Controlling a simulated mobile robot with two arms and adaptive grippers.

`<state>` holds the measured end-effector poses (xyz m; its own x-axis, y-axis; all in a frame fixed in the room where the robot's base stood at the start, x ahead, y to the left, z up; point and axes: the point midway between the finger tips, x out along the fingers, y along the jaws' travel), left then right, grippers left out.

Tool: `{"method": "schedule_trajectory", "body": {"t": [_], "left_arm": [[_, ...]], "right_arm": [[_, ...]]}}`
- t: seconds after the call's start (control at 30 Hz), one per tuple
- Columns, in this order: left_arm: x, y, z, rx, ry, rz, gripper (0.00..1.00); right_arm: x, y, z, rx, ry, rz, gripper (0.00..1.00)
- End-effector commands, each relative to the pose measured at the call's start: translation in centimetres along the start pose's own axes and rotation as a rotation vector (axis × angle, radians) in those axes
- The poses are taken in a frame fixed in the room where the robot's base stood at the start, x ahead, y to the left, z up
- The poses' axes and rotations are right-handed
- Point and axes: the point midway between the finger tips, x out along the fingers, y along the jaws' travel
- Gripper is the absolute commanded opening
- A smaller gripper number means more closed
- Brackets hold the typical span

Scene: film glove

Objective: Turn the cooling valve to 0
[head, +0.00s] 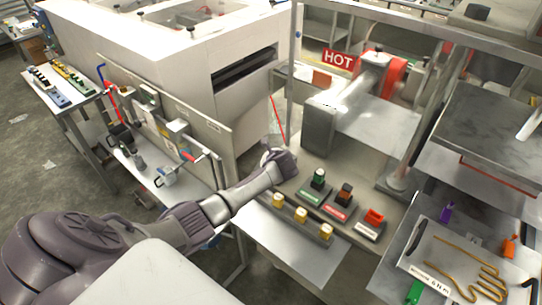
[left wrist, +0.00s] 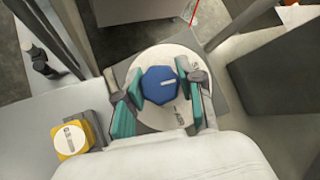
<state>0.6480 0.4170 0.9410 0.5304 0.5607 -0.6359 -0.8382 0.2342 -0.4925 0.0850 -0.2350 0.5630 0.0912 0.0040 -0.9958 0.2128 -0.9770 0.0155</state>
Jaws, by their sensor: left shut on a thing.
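The cooling valve's blue eight-sided knob (left wrist: 159,86) sits on a round white dial plate (left wrist: 152,55) in the left wrist view. The plate has dark lettering, too small to read surely, and a pale label lies on the knob. I cannot tell which setting the knob points to. My left gripper (left wrist: 160,95) is shut on the knob, with a teal-padded finger on each side. In the head view my left gripper (head: 281,160) reaches the back left corner of the control panel and hides the knob. My right gripper is not in view.
A yellow knob (left wrist: 72,138) lies near the gripper; several stand along the panel's front (head: 301,214). Boxes with green (head: 319,176), orange and red controls (head: 374,216) are to the right. A HOT sign (head: 339,59) hangs by the roller. A tray (head: 450,265) is at right.

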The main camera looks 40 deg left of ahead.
Motion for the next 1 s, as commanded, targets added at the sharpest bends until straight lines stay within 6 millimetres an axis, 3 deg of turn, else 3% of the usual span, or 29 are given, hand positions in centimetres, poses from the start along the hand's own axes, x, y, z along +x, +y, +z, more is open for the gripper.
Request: {"method": "schedule_trajectory", "body": {"t": [0.33,0.9,0.93,1.0], "left_arm": [[-0.02,-0.03,0.0,-0.123,0.001,0.094,0.03],[0.04,0.07,0.01,-0.148,0.0,0.113,0.03],[0.04,0.07,0.01,-0.148,0.0,0.113,0.39],[0.04,0.07,0.01,-0.148,0.001,0.113,0.51]], "right_arm": [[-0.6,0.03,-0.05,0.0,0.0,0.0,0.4],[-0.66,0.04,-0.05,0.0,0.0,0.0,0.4],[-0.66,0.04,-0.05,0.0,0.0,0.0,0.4],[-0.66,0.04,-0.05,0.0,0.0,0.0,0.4]]}}
